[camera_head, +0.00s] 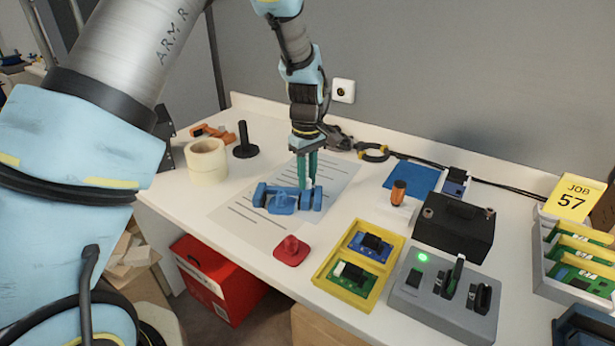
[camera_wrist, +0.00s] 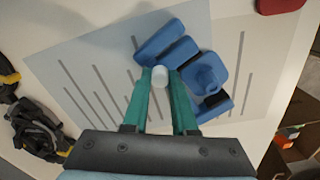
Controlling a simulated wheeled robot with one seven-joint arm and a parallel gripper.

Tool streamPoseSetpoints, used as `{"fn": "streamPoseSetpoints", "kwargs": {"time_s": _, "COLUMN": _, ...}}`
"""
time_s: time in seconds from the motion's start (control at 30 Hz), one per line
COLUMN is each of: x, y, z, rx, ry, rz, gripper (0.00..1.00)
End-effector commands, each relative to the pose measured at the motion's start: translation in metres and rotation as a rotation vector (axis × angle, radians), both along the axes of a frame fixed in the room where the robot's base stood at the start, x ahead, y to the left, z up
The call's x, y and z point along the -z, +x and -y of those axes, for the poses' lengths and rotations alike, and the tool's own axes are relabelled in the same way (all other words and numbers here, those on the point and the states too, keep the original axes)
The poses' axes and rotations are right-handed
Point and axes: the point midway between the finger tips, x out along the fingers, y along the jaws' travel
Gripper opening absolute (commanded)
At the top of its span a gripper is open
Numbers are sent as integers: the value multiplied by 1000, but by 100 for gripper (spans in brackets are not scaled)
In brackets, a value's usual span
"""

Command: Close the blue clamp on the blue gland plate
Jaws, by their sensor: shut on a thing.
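A blue assembly lies on the printed sheet in the head view, with the blue gland plate (camera_head: 285,198) as a low body with raised end blocks. In the wrist view the blue plate (camera_wrist: 207,77) is at upper right, with a rounded lump on it. My gripper (camera_head: 307,186) points down at the assembly's far right part. In the wrist view my gripper (camera_wrist: 160,82) has its two green fingers shut on a pale rounded tip (camera_wrist: 160,75), which looks like the end of the blue clamp's lever. The rest of the lever is hidden, so I cannot tell its angle.
A grey switch box (camera_head: 420,312), black box (camera_head: 455,228) and orange cylinder (camera_head: 398,192) are right.

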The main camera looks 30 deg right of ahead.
Motion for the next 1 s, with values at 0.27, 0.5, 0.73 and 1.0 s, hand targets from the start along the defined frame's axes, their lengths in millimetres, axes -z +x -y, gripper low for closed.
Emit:
{"fn": "streamPoseSetpoints", "kwargs": {"time_s": 0.27, "x": 0, "y": 11, "z": -16, "rx": 0, "ry": 0, "rz": 0, "gripper": 0}}
{"fn": "streamPoseSetpoints", "kwargs": {"time_s": 0.5, "x": 0, "y": 11, "z": -16, "rx": -1, "ry": 0, "rz": 0, "gripper": 36}}
{"fn": "streamPoseSetpoints", "kwargs": {"time_s": 0.73, "x": 0, "y": 11, "z": -16, "rx": -1, "ry": 0, "rz": 0, "gripper": 56}}
{"fn": "streamPoseSetpoints", "kwargs": {"time_s": 1.0, "x": -3, "y": 11, "z": -16, "rx": -1, "ry": -1, "rz": 1, "gripper": 56}}
